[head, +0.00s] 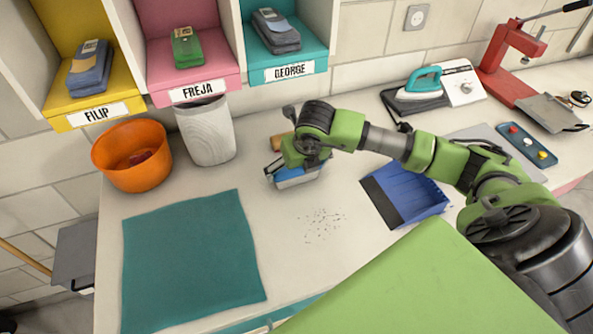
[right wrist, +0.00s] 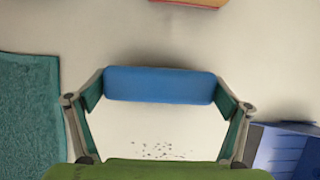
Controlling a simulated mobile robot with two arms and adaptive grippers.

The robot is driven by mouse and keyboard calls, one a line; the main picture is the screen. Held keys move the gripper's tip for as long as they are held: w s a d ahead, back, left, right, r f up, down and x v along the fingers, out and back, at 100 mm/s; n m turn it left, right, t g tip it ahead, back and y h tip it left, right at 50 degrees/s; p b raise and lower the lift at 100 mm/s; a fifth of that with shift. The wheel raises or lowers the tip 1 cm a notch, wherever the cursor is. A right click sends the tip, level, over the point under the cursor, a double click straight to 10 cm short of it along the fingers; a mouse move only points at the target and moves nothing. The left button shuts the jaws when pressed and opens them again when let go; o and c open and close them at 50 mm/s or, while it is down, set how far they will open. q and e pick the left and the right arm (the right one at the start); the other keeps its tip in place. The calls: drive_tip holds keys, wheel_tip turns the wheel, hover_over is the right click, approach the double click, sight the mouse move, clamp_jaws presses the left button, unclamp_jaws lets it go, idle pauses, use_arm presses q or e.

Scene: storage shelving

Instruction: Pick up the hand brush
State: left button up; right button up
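The hand brush (head: 297,180) is a blue block with a paler lower side, on or just above the white worktop in the head view. In the right wrist view the blue block (right wrist: 160,85) fills the gap between the fingertips. My right gripper (head: 290,172) is above the brush, and its finger pads sit against both ends of the block in the wrist view (right wrist: 160,90). Contact with the worktop is hard to tell. The gripper hides part of the brush in the head view. My left gripper is not in view.
A blue dustpan (head: 408,197) lies to the right, and dark crumbs (head: 322,226) lie in front. A teal mat (head: 190,262), an orange bowl (head: 120,172) and a white bin (head: 207,133) are at left. An iron (head: 418,87) stands behind at right.

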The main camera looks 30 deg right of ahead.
drive_tip(key=shift+r, duration=0.15)
drive_tip(key=shift+r+b, duration=0.2)
drive_tip(key=shift+b, duration=0.15)
wheel_tip(320, 180, up, 2)
drive_tip(key=shift+w+r+b, duration=0.15)
drive_tip(key=shift+b, duration=0.7)
drive_tip(key=s+a+r+b, duration=0.1)
drive_tip(key=s+a+r, duration=0.6)
drive_tip(key=a+r, duration=0.3)
drive_tip(key=shift+s+a, duration=0.25)
drive_tip(key=shift+a, duration=0.75)
